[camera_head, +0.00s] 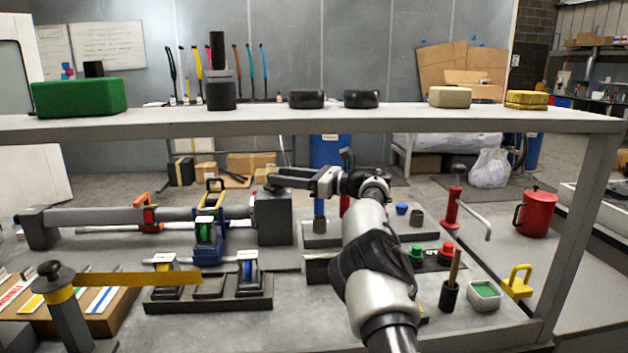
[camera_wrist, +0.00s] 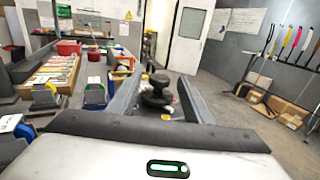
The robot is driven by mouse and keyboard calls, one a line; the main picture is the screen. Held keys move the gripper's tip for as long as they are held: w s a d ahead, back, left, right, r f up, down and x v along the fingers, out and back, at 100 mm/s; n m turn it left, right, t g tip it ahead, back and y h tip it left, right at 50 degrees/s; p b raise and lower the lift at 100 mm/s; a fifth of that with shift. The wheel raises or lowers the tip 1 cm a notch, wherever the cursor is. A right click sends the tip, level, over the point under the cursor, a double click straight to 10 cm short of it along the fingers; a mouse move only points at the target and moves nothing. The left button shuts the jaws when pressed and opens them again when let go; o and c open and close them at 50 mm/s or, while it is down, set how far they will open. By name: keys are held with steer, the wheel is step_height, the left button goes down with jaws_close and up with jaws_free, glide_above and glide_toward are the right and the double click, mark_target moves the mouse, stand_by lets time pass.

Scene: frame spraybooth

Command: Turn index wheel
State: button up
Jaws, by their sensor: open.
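A black stepped knob, which looks like the index wheel (camera_wrist: 157,92), shows in the wrist view between my two fingers. In the head view it is hidden or hard to separate from my dark fingers. My gripper (camera_head: 284,178) is open and reaches left, just above a dark grey block (camera_head: 274,220) at the right end of a long grey tube (camera_head: 95,216). In the wrist view, the fingers of my gripper (camera_wrist: 158,112) stand apart on either side of the knob. I cannot tell whether either finger touches it.
A shelf (camera_head: 400,120) with several blocks crosses above the bench. A blue clamp (camera_head: 209,235) and an orange clamp (camera_head: 150,215) stand along the tube. A black tray (camera_head: 208,300) lies in front. Red and green buttons (camera_head: 417,253) are right of my arm.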

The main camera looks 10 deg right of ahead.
steer(key=v, duration=1.5)
steer(key=shift+s+d, duration=0.25)
steer(key=shift+d, duration=0.05)
steer(key=shift+o, duration=0.2)
steer(key=shift+r, duration=0.2)
